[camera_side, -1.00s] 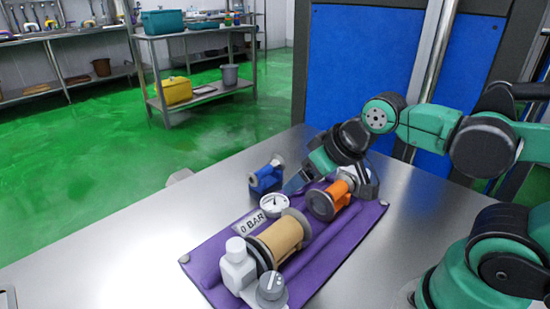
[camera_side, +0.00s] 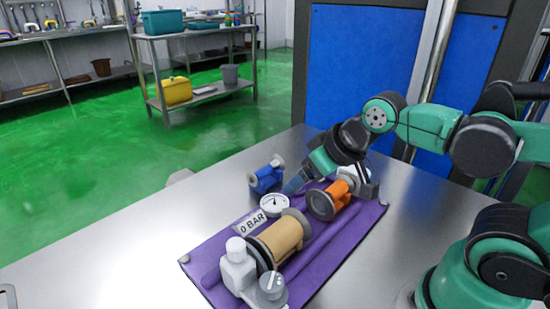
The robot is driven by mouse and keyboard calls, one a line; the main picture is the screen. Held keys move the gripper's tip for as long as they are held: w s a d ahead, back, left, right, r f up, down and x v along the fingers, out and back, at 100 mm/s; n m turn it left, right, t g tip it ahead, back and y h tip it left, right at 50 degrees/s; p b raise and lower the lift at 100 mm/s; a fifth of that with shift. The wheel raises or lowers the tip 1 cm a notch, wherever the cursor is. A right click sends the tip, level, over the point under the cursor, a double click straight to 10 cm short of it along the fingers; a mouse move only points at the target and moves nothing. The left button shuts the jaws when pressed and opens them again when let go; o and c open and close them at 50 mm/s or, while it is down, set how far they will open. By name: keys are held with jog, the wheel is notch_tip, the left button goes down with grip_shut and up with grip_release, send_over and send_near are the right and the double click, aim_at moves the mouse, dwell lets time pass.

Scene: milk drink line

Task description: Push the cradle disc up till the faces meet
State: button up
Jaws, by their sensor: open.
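A purple mat (camera_side: 212,266) on the steel table carries the rig. My gripper (camera_side: 293,186) points down and left, behind the gauge and left of the orange piece. It is open, with no object visible in it; whether it touches the disc cannot be told.
A white gauge (camera_side: 274,204) and a "0 BAR" label (camera_side: 251,223) sit left of the cylinder. A white valve body (camera_side: 238,266) and grey knob (camera_side: 271,286) are in front. A blue fitting (camera_side: 266,177) stands behind the mat.

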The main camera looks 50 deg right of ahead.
aim_at(235, 243)
jog(key=shift+c, duration=0.6)
jog(key=a+g, duration=0.1)
jog(key=a, duration=0.1)
jog(key=w+a+r+n+g, duration=0.1)
jog(key=a, duration=0.1)
jog(key=a+g+y, duration=0.1)
jog(key=a, duration=0.1)
jog(key=shift+w+a+r+n+g, duration=0.2)
jog(key=shift+a+n+g, duration=0.1)
jog(key=shift+n, duration=0.1)
jog(key=a+g, duration=0.1)
jog(key=a, duration=0.1)
jog(key=a+n+g, duration=0.1)
jog(key=a, duration=0.1)
jog(key=a+g+h, duration=0.1)
jog(key=a, duration=0.2)
jog(key=shift+s+a+n, duration=0.1)
jog(key=shift+s+n, duration=0.05)
jog(key=shift+n, duration=0.15)
jog(key=shift+a+f+g, duration=0.1)
jog(key=shift+a+g, duration=0.15)
jog(key=shift+g, duration=0.05)
jog(key=shift+f, duration=2.75)
grip_shut()
